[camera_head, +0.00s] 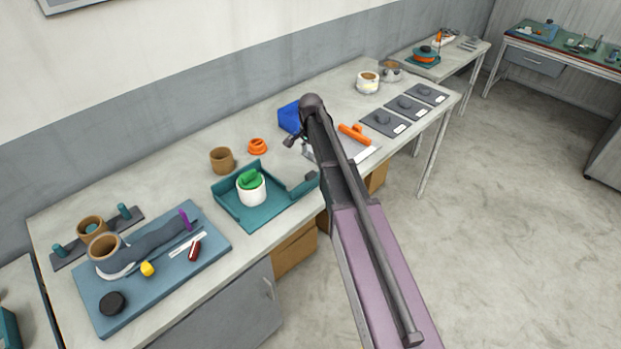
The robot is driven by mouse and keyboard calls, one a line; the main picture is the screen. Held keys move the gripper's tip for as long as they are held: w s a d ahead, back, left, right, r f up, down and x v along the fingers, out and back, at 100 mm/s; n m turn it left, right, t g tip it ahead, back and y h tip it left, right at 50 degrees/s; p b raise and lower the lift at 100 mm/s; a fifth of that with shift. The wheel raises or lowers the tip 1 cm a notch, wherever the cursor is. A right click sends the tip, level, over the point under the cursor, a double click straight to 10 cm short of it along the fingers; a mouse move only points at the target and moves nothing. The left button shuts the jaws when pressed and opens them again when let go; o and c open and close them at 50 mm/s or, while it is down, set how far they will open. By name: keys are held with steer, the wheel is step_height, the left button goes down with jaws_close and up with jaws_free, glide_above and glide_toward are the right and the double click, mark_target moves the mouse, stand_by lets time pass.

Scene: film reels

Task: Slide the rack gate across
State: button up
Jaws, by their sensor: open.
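A teal open tray-like rack (226,207) stands near the front edge of the bench. A short teal bar with a dark knob (311,175) at its right side looks like the gate. I cannot tell how far along it sits. A white cup with a green item (250,187) stands in the rack. My arm reaches in from the lower right and passes to the right of the gate. My gripper (294,140) is mostly hidden by the arm's end, open, beyond the gate near a blue block (289,117). It appears apart from the gate.
A brown cup (222,160) and an orange reel (257,147) stand behind the rack. A blue board (205,247) with tools lies to the left. An orange roll (354,134) and several dark plates (385,123) lie to the right. Floor is clear at right.

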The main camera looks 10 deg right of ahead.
mark_target(310, 174)
steer(key=shift+f+b, duration=4.45)
steer(key=shift+f, duration=0.3)
jaws_close()
